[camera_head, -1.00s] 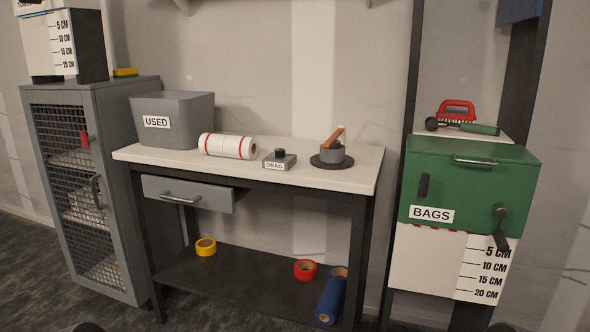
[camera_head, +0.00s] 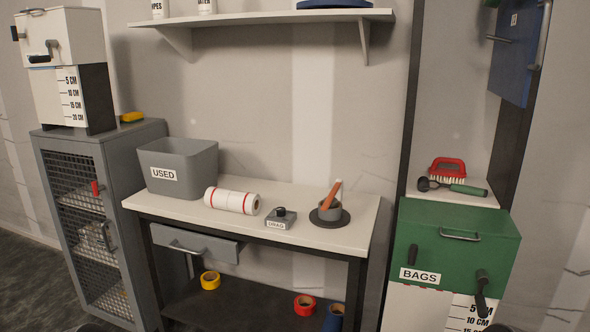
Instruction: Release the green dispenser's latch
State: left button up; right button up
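The green dispenser (camera_head: 455,243), labelled BAGS, is mounted at the right above a white panel with a centimetre scale. A dark lever-like latch (camera_head: 482,284) hangs down on the right of its front face. The lid looks closed. Neither gripper shows clearly; only dark rounded shapes, too small to identify, show at the bottom edge.
A mesh cabinet (camera_head: 90,235) is left. A red brush (camera_head: 447,169) lies above the dispenser.

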aim_at(413, 249)
jog(key=i+j, duration=0.5)
jog(key=i, duration=0.15)
jog(key=i+j, duration=0.5)
jog(key=i, duration=0.15)
jog(key=z, duration=2.15)
